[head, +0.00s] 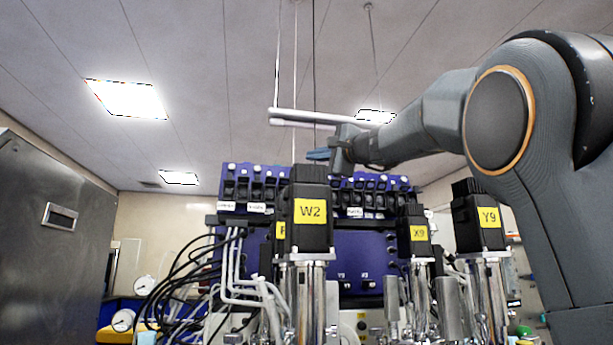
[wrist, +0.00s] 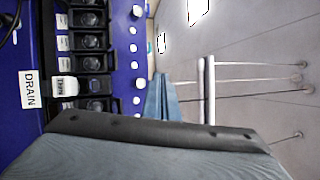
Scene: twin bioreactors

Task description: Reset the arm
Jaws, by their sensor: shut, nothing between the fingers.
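My gripper (head: 318,155) is at the end of my grey arm, which reaches in from the right in the head view. Its blue fingers are shut and empty. They are just above and in front of the top row of black units on the purple-blue bioreactor panel (head: 350,255). I see no contact between the fingers and the panel.
Motor-topped columns labelled W2 (head: 308,212), X9 (head: 417,235) and Y9 (head: 488,217) stand in front of the panel. Black cables (head: 180,270) hang at its left. A steel cabinet (head: 45,230) is at far left. A white bar (head: 330,116) hangs from the ceiling; space above the panel is otherwise open.

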